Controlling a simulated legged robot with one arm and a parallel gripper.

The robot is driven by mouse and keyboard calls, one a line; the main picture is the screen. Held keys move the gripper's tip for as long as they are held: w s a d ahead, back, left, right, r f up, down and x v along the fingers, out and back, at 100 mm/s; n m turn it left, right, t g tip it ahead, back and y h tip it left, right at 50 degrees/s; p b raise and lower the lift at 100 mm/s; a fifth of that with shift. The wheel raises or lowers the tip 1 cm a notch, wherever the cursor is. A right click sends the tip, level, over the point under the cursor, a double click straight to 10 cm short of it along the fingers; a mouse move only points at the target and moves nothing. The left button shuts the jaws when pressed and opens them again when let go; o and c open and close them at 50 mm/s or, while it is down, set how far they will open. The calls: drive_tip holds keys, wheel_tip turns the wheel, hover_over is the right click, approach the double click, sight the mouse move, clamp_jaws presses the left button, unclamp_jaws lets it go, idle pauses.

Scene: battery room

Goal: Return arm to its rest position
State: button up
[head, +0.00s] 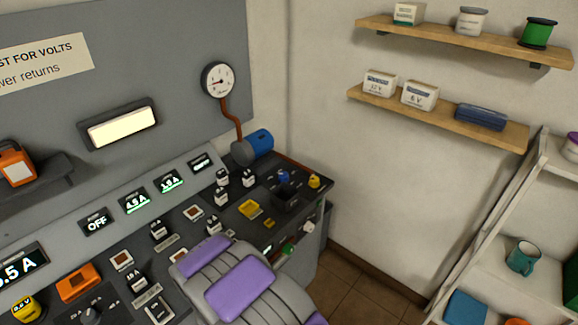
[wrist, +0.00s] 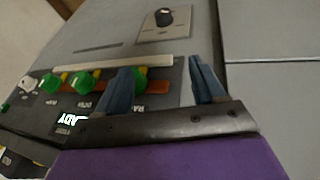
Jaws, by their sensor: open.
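My arm, grey with purple panels, reaches in from the bottom of the head view over the front of the console (head: 255,185). Its end is not clearly visible there. In the wrist view my gripper (wrist: 160,68) shows two blue fingers set apart with nothing between them. The fingers point at the console's grey front panel (wrist: 110,45), which has green knobs (wrist: 83,82) and a dark rotary knob (wrist: 164,17). I cannot tell whether a finger touches the panel.
A blue motor-like cylinder (head: 259,142) and a round gauge (head: 218,80) are at the console's back. An upper shelf (head: 455,42) and a lower shelf (head: 440,118) hold boxes and tins. A white rack (head: 500,225) stands right. Tiled floor (head: 365,290) is open between console and rack.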

drive_tip(key=s+d+r+m+g, duration=0.1)
drive_tip(key=d+r, duration=0.3)
drive_tip(key=r, duration=0.4)
drive_tip(key=s+d+r+m+g+y, duration=0.1)
drive_tip(key=d+r+m, duration=0.1)
drive_tip(key=d+r, duration=0.45)
drive_tip(key=s+d+r+m+g, duration=0.1)
drive_tip(key=s+d+r+g, duration=0.15)
drive_tip(key=r, duration=0.65)
drive_tip(key=s+d+r+m+g+h, duration=0.1)
drive_tip(key=s+d+r+m, duration=0.1)
drive_tip(key=s+d+r, duration=0.5)
drive_tip(key=s+d+r+m+g, duration=0.1)
drive_tip(key=s+d+r+m, duration=0.2)
drive_tip(key=s+d+r, duration=0.4)
drive_tip(key=s+d, duration=0.4)
drive_tip(key=s, duration=0.3)
drive_tip(key=shift+s+h, duration=0.3)
drive_tip(key=shift+h, duration=0.1)
